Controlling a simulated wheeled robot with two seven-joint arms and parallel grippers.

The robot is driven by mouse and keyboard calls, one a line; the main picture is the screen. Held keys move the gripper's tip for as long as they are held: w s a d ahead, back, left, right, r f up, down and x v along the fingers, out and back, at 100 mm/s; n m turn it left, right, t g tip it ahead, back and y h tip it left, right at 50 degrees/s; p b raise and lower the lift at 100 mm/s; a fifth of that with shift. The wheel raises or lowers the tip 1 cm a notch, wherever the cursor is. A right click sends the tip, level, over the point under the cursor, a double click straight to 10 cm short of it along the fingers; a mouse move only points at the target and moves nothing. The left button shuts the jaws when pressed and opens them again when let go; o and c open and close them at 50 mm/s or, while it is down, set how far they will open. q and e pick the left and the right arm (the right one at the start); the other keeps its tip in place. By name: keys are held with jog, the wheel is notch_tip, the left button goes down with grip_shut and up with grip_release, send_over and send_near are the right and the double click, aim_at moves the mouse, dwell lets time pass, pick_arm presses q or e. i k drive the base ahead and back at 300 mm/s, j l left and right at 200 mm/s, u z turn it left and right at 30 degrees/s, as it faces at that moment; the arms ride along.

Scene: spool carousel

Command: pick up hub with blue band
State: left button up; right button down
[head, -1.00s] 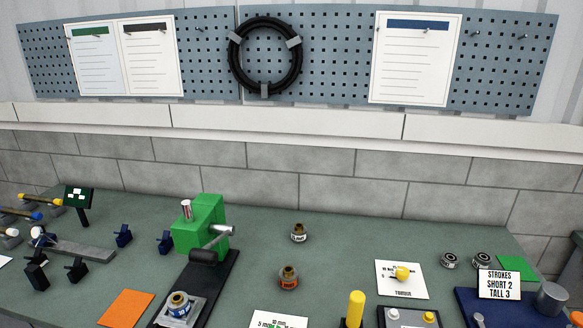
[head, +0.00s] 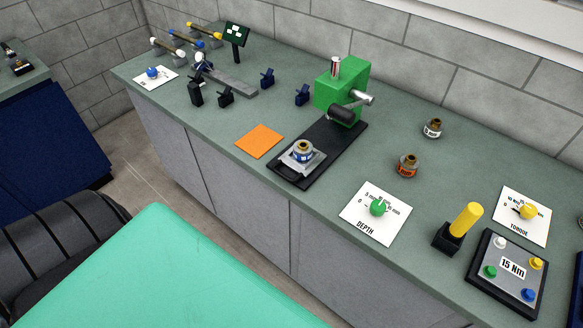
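The hub with the blue band (head: 303,154) has a brass-coloured top and stands upright on a small grey plate (head: 316,164). The plate sits on the front part of the black base (head: 343,148) of a green press (head: 340,84). The hub is in front of the press body, out from under it. A hub with an orange band (head: 407,166) and a hub with a whitish band (head: 433,128) stand on the bench to the right. Neither of my grippers is in view.
On the grey-green bench (head: 225,106), an orange square (head: 259,141) lies left of the press base. A depth card (head: 366,229), a yellow-handled block (head: 458,230) and a button panel (head: 507,275) are at right. A teal surface (head: 165,275) fills the lower front.

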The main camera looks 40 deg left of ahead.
aim_at(304, 157)
jog(key=l+u, duration=0.15)
jog(key=l, duration=0.25)
jog(key=k+l+u, duration=0.15)
jog(key=l, duration=0.2)
jog(key=k+l+u, duration=0.15)
jog(key=l, duration=0.2)
jog(key=l+u, duration=0.15)
jog(key=l, duration=0.25)
